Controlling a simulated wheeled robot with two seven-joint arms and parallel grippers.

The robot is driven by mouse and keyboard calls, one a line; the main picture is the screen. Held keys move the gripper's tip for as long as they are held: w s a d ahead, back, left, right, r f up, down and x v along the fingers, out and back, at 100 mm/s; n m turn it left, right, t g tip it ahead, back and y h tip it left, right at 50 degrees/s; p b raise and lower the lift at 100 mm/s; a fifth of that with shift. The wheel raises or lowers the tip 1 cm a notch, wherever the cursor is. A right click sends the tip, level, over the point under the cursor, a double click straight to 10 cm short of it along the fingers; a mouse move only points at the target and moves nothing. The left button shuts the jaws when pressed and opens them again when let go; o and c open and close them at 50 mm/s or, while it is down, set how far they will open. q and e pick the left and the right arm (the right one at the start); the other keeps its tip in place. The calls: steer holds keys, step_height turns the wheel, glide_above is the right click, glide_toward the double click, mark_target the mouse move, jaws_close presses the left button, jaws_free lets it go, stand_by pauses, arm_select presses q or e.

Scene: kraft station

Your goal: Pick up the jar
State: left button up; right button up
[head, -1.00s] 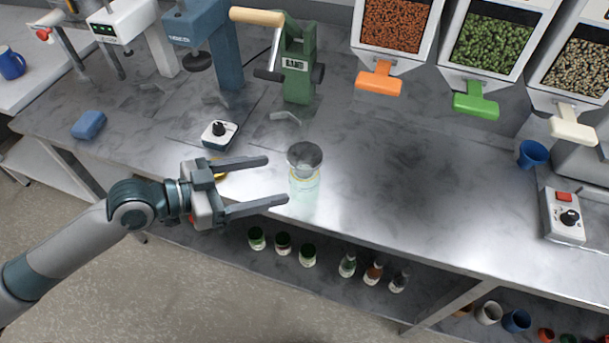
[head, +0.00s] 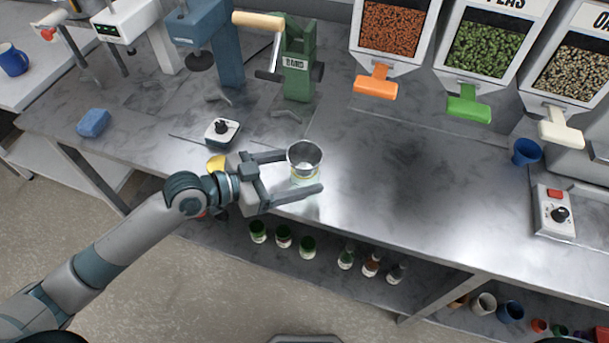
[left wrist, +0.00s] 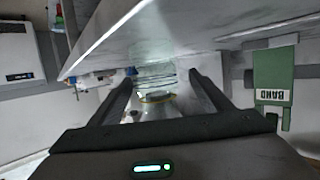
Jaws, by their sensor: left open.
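The jar (head: 305,176) is clear glass with a yellowish band, and stands upright near the front edge of the metal counter. A grey metal funnel or cup (head: 304,155) sits on its top. My left gripper (head: 304,172) is open, with one finger on the far side of the jar and one on the near side. In the left wrist view the jar (left wrist: 155,98) shows between the two open fingers (left wrist: 158,88). I cannot tell whether either finger touches it. My right gripper is not in view.
A small black-knobbed device (head: 221,131) and a yellow object (head: 216,162) are left of the jar. A green machine (head: 298,65) stands behind. A blue block (head: 93,122) lies at the left. The counter right of the jar is clear. Small jars (head: 307,246) stand on the shelf below.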

mark_target(316, 171)
arm_select(q)
steer(key=shift+d, duration=0.1)
steer(key=shift+w+d+p, duration=0.15)
steer(key=shift+d+p, duration=0.35)
steer(key=shift+p, duration=0.05)
steer(key=p+x, duration=0.1)
steer(key=x, duration=0.2)
steer(key=shift+f+p, duration=0.1)
steer(key=shift+p, duration=0.2)
steer(key=shift+w+d+f, duration=0.1)
steer(key=shift+d+f, duration=0.2)
steer(key=shift+d, duration=0.15)
steer(key=shift+c, duration=0.2)
steer(key=c, duration=1.2)
